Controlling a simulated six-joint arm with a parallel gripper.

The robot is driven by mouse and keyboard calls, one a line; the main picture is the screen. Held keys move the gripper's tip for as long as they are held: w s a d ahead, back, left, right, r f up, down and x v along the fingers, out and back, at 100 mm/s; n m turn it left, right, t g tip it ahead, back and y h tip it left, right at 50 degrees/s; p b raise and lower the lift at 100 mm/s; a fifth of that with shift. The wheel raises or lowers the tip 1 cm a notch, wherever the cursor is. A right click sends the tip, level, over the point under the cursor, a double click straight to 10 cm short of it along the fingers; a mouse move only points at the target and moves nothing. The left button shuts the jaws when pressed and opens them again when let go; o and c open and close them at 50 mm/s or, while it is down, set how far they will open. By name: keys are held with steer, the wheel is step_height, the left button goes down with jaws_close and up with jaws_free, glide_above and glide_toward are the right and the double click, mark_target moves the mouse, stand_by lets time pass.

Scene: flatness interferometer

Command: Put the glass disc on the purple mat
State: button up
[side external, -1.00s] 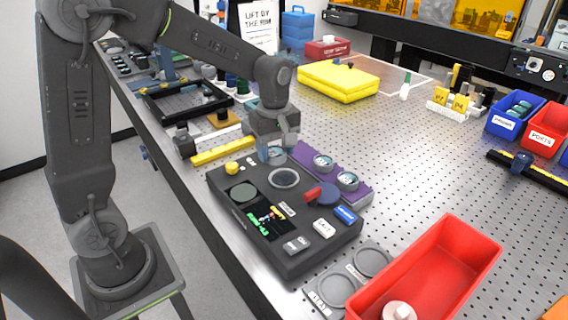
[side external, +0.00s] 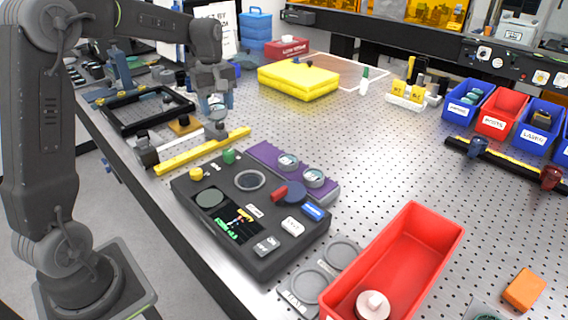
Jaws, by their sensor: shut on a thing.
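My gripper (side external: 217,108) is at the upper left of the side external view, pointing down over the area between the black frame and the yellow bar. It is shut on a small round glass disc (side external: 217,114), partly hidden by the fingers. The purple mat (side external: 262,152) lies behind the black instrument box, to the right of and nearer than my gripper. Two round grey-rimmed pieces (side external: 288,162) with pale tops sit on the mat. The mat's left end is bare. The held disc is apart from the mat.
The black instrument box (side external: 205,222) carries knobs, a small screen and a round window. A yellow bar (side external: 203,151) and a black frame (side external: 128,126) lie near my gripper. A red tray (side external: 436,222) stands at front right. The perforated table (side external: 390,150) is largely clear in the middle.

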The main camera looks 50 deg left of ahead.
steer(key=shift+w+a+f, duration=0.1)
steer(key=shift+w+f, duration=0.1)
steer(key=shift+w, duration=0.25)
steer(key=shift+w+a+f, duration=0.1)
steer(key=shift+w+f, duration=0.1)
steer(key=shift+w, duration=0.2)
glide_above(267, 152)
step_height(267, 152, down, 6)
steer(key=shift+f, duration=2.25)
steer(key=shift+f, duration=0.2)
steer(key=o, duration=0.9)
steer(key=shift+o, duration=0.2)
